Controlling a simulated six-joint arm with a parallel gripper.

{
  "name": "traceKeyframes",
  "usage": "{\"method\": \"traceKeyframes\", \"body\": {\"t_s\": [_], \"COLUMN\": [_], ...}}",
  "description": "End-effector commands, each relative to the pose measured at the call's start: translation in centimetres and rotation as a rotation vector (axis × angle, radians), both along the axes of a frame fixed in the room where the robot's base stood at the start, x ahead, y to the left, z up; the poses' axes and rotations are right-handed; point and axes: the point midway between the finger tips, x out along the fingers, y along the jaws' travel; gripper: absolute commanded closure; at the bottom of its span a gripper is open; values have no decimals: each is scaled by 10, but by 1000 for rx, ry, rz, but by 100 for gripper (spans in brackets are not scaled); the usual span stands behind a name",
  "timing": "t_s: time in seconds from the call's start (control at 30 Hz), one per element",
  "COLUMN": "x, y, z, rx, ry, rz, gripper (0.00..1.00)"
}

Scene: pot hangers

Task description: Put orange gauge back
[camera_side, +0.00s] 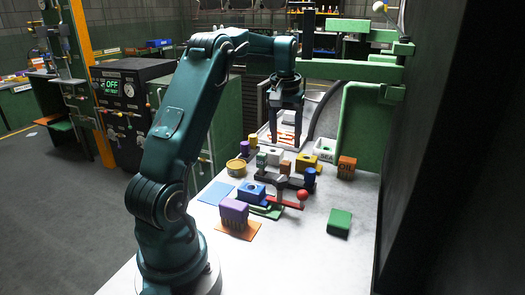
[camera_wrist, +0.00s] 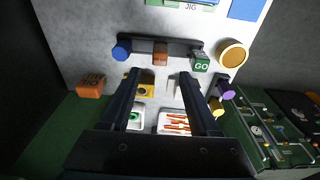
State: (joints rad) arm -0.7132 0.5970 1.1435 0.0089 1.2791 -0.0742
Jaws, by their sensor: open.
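My gripper (camera_side: 287,138) is open and empty, pointing down above the far end of the white table. A small orange-brown block, likely the orange gauge (camera_side: 285,167), stands in the dark rack between a green block (camera_side: 262,159) and a blue cylinder (camera_side: 310,176). In the wrist view this orange block (camera_wrist: 160,52) lies beyond the fingertips (camera_wrist: 160,76), apart from them. A larger orange block with dark lettering (camera_side: 346,166) stands at the table's right; it also shows at left in the wrist view (camera_wrist: 91,84). The green rack block is marked GO (camera_wrist: 201,63).
White (camera_side: 275,156) and yellow (camera_side: 307,160) blocks stand behind the rack, near a white tray of orange pieces (camera_side: 275,137). A red-knobbed lever (camera_side: 302,195), a purple block (camera_side: 234,211) and a green block (camera_side: 340,222) are nearer.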

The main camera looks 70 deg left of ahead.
Motion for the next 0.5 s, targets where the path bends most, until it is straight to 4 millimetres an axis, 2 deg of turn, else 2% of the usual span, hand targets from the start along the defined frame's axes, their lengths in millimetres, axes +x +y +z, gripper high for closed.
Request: {"method": "traceKeyframes", "body": {"t_s": [0.1, 0.33, 0.43, 0.5], "x": [0, -2, -2, -3], "y": [-1, -7, -25, -46], "z": [16, 32, 42, 51], "rx": [3, 4, 16, 30], "ry": [-3, -5, -19, -38], "rz": [0, -12, -56, -105], "gripper": [38, 38, 38, 38]}}
